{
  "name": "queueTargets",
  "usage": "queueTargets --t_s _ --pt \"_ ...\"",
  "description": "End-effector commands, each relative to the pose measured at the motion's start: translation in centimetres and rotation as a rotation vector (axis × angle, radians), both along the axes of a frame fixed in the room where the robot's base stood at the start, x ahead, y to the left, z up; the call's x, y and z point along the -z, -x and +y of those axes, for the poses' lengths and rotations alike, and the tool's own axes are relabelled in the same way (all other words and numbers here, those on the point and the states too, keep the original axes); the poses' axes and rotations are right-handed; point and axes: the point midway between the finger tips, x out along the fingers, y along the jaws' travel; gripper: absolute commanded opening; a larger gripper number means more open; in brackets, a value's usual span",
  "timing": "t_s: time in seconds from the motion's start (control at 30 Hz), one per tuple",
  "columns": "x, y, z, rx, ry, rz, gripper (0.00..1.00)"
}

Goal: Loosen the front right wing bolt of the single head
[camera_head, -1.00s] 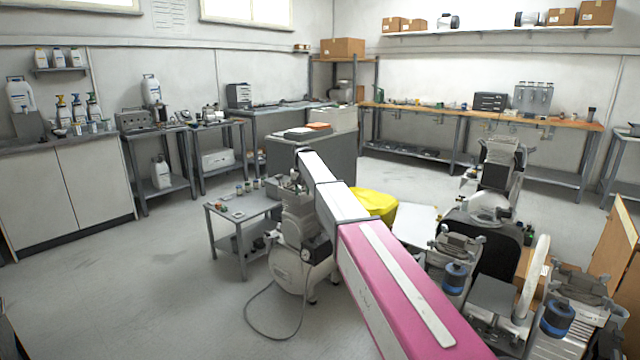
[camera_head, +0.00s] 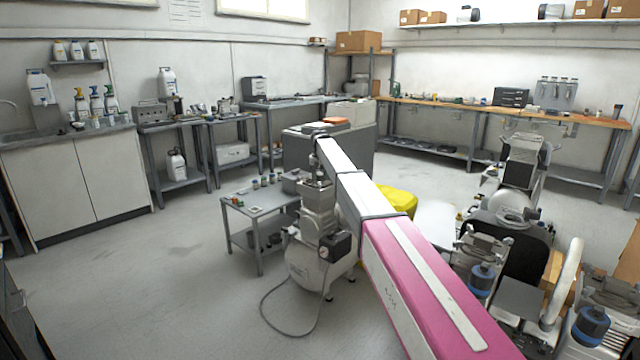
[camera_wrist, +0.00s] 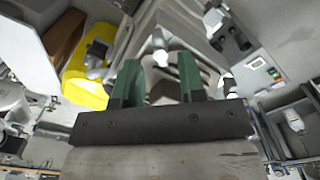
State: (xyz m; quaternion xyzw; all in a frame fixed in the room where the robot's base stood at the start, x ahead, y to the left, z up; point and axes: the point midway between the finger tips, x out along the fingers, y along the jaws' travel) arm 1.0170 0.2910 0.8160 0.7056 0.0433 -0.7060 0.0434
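The single-head compressor (camera_head: 308,262), with a pale tank and a grey head (camera_head: 318,197), stands on the floor in the middle of the head view. My arm reaches past it on the right, its far end above the head. My gripper cannot be made out clearly there. In the wrist view my gripper (camera_wrist: 160,80) has two green fingers spread apart, with nothing held between them. Beyond and between the fingers is a grey machine casting with a small pale knob (camera_wrist: 160,56); I cannot tell whether this is the front right wing bolt.
A small grey table (camera_head: 257,207) with small parts stands left of the compressor. A yellow object (camera_head: 398,199) lies behind my arm. Other compressor equipment (camera_head: 515,200) crowds the right side. A hose (camera_head: 268,310) lies on the floor. The left floor is clear.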

Motion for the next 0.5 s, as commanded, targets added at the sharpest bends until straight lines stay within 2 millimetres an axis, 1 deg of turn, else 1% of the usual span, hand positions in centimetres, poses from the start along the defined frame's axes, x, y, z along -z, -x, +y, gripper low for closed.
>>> queueTargets --t_s 0.03,0.1,0.2,0.5 --pt "0.9 0.0 0.0 0.0 0.0 0.001 0.37" --pt "1.9 0.0 0.0 0.0 0.0 0.001 0.37" --pt "2.7 0.0 0.0 0.0 0.0 0.0 0.37" --pt "3.0 0.0 0.0 0.0 0.0 -0.001 0.37"
